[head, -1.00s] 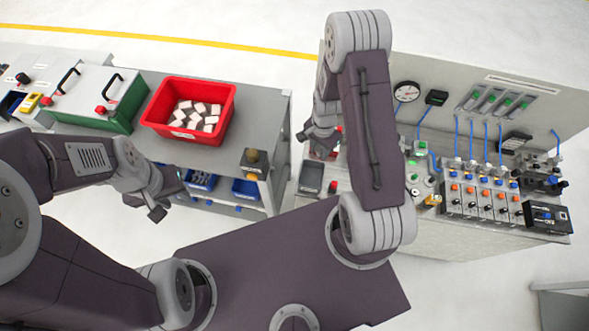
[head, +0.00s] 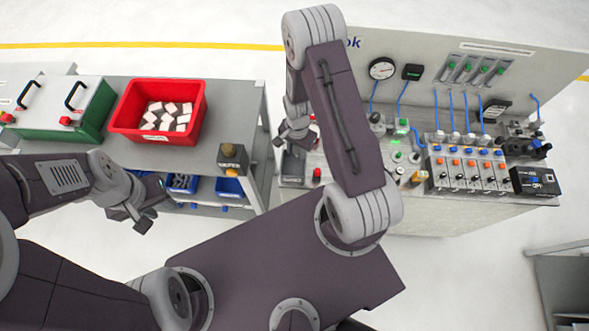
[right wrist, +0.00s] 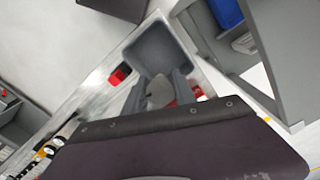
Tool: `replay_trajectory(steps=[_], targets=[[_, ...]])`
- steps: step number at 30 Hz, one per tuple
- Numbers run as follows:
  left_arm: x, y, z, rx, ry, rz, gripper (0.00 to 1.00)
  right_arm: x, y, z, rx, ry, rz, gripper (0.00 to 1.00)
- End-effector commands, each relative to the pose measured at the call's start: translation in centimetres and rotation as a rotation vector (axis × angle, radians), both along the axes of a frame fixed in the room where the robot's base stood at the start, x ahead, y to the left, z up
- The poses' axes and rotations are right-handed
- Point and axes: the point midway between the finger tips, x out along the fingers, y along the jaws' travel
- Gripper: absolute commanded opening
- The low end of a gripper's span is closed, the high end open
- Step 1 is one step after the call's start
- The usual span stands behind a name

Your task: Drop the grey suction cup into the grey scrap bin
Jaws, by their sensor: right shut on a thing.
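The grey scrap bin (head: 292,166) stands at the left end of the right bench. In the right wrist view the open grey bin (right wrist: 163,50) lies just beyond the fingertips. My right gripper (head: 292,136) appears above the bin in the head view. In the right wrist view my right gripper (right wrist: 160,90) is shut on a light grey piece, seemingly the suction cup (right wrist: 159,97), seen between the fingers. The cup cannot be made out in the head view. My left gripper (head: 136,215) hangs in front of the left table; its jaw gap is unclear.
A red crate (head: 122,125) of pale blocks and a green case (head: 62,125) stand on the left table. A red button (right wrist: 118,75) is beside the bin. The right bench has a gauge (head: 382,68), valves and hoses. Blue bins (head: 228,188) sit on a lower shelf.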

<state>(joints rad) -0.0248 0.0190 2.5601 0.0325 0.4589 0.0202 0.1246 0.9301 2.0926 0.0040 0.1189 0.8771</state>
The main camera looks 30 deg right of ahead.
Motion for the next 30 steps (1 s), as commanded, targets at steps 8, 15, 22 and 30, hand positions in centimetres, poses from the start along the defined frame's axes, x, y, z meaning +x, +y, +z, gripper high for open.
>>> replay_trajectory(steps=[8, 15, 22, 30], targets=[[0.0, 0.0, 0.1, 0.000, 0.000, 0.000, 0.36, 0.0, 0.0, 0.2, 0.000, 0.000, 0.000, 0.58], [0.0, 0.0, 0.1, 0.000, 0.000, 0.000, 0.36, 0.0, 0.0, 0.2, 0.000, 0.000, 0.000, 0.58], [0.0, 0.0, -0.9, 0.000, 0.000, 0.000, 0.36, 0.2, 0.0, 3.0, -0.001, -0.006, 0.000, 0.58], [0.0, 0.0, -1.8, 0.000, 0.000, 0.000, 0.36, 0.1, 0.0, 8.1, 0.000, -0.005, 0.000, 0.58]])
